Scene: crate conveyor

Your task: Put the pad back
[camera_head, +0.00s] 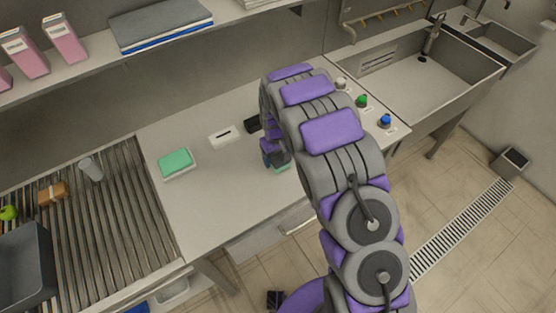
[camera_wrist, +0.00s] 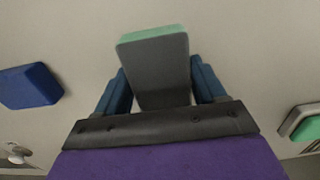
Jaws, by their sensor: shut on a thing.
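My gripper (camera_wrist: 160,90) is shut on a dark grey block with a green end (camera_wrist: 158,65), between its two blue fingers. In the head view, my gripper (camera_head: 269,152) is low over the counter, and the block's green end (camera_head: 282,168) shows at the fingers. I cannot tell whether it touches the counter. A green pad (camera_head: 175,161) lies on a white tray (camera_head: 181,175) left of my gripper, near the conveyor. A green pad in a pale tray also shows at the right of the wrist view (camera_wrist: 308,130). The pictures do not settle which piece the task calls the pad.
A white slotted box (camera_head: 223,136) and a black item (camera_head: 252,124) stand near my gripper. A blue block (camera_wrist: 28,86) shows in the wrist view. Green and blue buttons (camera_head: 362,101) are beside the sink (camera_head: 430,85). The conveyor (camera_head: 110,210) is at left; the front-left counter is clear.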

